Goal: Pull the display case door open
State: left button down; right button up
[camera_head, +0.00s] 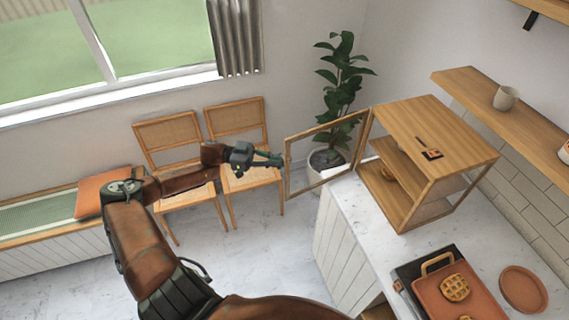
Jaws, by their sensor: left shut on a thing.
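The wooden display case (440,140) stands on the white marble counter at the right. Its framed door (325,130) is swung wide open on the far left edge of the case and juts out past the counter, in front of the plant. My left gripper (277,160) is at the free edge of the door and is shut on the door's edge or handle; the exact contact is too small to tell. Inside the case are shelves (395,165) with a waffle or pastry (388,174) on one. My right gripper is not in view.
Two cane chairs (240,120), a potted plant (342,90) and a bench (50,225) stand behind. A wall shelf (470,85) holds a cup (505,98).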

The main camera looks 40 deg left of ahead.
pick_arm(q)
jog(key=shift+s+f, duration=0.1)
jog(key=shift+f, duration=0.05)
jog(key=c, duration=2.2)
grip_release()
jog(key=shift+s+a, duration=0.15)
jog(key=shift+a, duration=0.05)
jog(key=shift+o, duration=0.6)
jog(key=shift+d, duration=0.15)
jog(key=v, duration=1.1)
jog(key=shift+a, duration=0.45)
